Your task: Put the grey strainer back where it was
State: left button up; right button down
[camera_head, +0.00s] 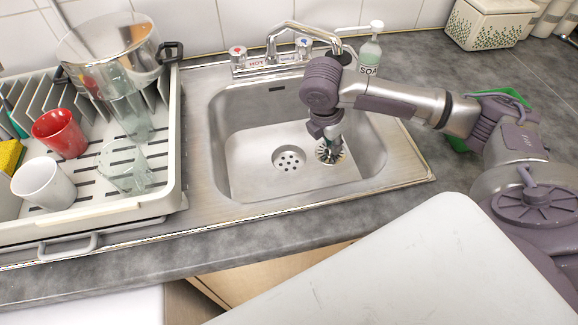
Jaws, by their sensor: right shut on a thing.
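The grey strainer (329,154) is a small round slotted piece inside the steel sink (245,170), on the right side of the basin. My right gripper (332,139) reaches down into the sink from the right and is shut on the strainer. The gripper partly hides the strainer, and I cannot tell whether it touches the sink floor. The round drain (288,158) with dark holes is just left of the strainer. My left gripper is not in view.
A faucet (300,35) arches over the back of the sink, with a soap bottle (371,50) to its right. A dish rack (165,185) on the left holds a pot (105,55), a red cup (60,133), a white cup (43,184) and glasses. The sink's left part is clear.

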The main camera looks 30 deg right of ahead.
jog(key=shift+w+a+f, duration=0.6)
jog(key=shift+w+f, duration=0.1)
jog(key=shift+w, duration=0.15)
jog(key=w+a+f, duration=0.1)
jog(key=w+a, duration=0.1)
jog(key=w+a+f, duration=0.1)
jog(key=w+f, duration=0.1)
jog(key=w, duration=0.1)
jog(key=w+a+f, duration=0.2)
jog(key=shift+w+a+f, duration=0.25)
jog(key=shift+a, duration=0.05)
jog(key=shift+w+f, duration=0.1)
jog(key=shift+f, duration=0.05)
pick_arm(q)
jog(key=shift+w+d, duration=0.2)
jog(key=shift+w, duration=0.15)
pick_arm(e)
jog(key=shift+f, duration=1.95)
jog(key=shift+f, duration=0.1)
jog(key=c, duration=1.1)
grip_release()
jog(key=shift+c, duration=0.2)
